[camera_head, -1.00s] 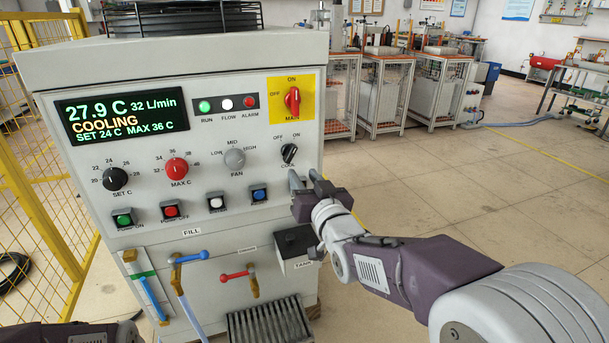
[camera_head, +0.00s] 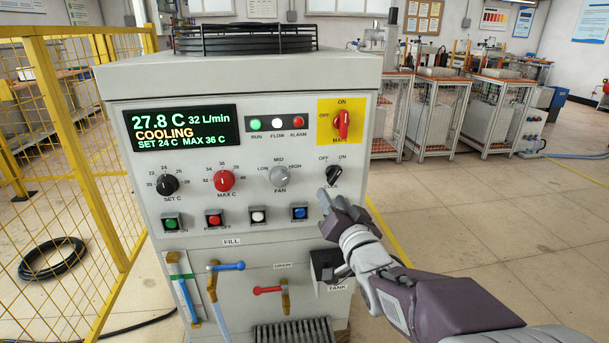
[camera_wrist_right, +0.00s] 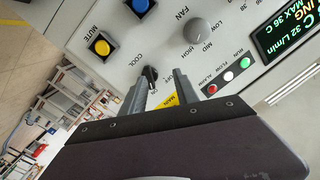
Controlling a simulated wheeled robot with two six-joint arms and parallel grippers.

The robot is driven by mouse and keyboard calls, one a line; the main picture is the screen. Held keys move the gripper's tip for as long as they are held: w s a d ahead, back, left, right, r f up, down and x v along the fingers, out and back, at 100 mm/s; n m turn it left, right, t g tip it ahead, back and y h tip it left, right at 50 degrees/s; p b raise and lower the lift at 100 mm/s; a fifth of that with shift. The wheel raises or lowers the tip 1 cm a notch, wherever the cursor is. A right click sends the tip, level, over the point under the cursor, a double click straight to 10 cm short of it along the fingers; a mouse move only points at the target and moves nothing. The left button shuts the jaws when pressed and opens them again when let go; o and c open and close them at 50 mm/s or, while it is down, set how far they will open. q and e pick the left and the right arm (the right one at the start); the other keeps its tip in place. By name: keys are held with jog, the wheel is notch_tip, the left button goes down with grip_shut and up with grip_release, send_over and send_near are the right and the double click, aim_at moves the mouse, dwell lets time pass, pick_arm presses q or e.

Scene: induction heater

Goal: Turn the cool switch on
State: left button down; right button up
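The cool switch (camera_head: 333,174) is a small black knob at the right of the grey panel, below OFF and ON labels. It appears turned toward ON. My right gripper (camera_head: 333,198) is just below it in the head view, fingers apart and empty. In the right wrist view, the knob (camera_wrist_right: 151,76) is just beyond the fingertips (camera_wrist_right: 160,76), close to the left finger; I cannot tell if they touch. The display (camera_head: 182,128) reads COOLING, 27.8 C. My left gripper is out of view.
Near the switch are the red main switch (camera_head: 342,124), the grey fan knob (camera_head: 279,176) and a blue button (camera_head: 299,213). Valve handles (camera_head: 268,290) and a black tank box (camera_head: 325,266) are lower down.

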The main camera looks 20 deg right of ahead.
aim_at(336, 177)
jog(key=shift+m+h, duration=0.4)
jog(key=shift+h, duration=0.4)
jog(key=w+d, duration=0.1)
jog(key=w, duration=0.1)
jog(key=w+d, duration=0.4)
jog(key=w, duration=0.1)
jog(key=shift+w+r, duration=0.1)
jog(key=shift+r, duration=0.15)
jog(key=shift+w+r, duration=0.1)
jog(key=shift+w, duration=0.2)
